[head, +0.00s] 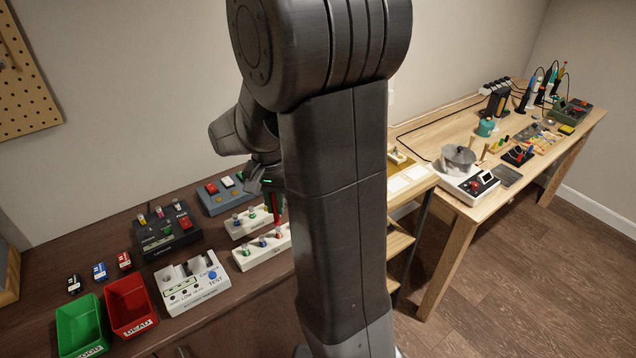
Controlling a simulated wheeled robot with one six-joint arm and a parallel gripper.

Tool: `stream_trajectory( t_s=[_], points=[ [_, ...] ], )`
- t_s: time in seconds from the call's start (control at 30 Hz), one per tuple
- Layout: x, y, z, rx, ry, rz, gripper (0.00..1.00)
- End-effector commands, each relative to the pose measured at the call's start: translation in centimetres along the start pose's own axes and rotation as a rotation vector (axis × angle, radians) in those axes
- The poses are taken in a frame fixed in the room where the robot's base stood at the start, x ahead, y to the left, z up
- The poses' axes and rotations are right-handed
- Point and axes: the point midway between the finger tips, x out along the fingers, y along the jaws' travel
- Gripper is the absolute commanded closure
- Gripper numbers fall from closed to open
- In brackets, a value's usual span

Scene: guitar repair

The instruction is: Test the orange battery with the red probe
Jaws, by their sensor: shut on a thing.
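My gripper (265,181) is partly hidden behind my own arm. It appears shut on a slim red piece, which I take to be the red probe (278,205), pointing down over the white racks. The probe's tip is close to the racks; I cannot tell whether it touches anything. A white tester (190,287) marked LOW and TEST, with a blue button, stands at the front of the dark bench. I cannot clearly pick out an orange battery.
A green bin (82,327) and a red bin (130,303) marked DEAD stand at the bench's front left. A wooden bench (420,140) with tools is right.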

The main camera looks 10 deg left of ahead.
Motion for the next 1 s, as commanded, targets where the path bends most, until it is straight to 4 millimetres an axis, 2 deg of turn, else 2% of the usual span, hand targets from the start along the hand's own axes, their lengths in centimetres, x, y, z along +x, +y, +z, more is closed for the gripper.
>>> stream_trajectory(
  t_s=[0.2,0.6,1.0],
  points=[
    [-2.3,0.0,-0.1,0.000,0.002,-0.001,1.00],
    [-5.7,0.0,-0.2,0.000,0.001,-0.001,1.00],
    [-5.7,0.0,-0.2,0.000,0.001,-0.001,1.00]
  ],
)
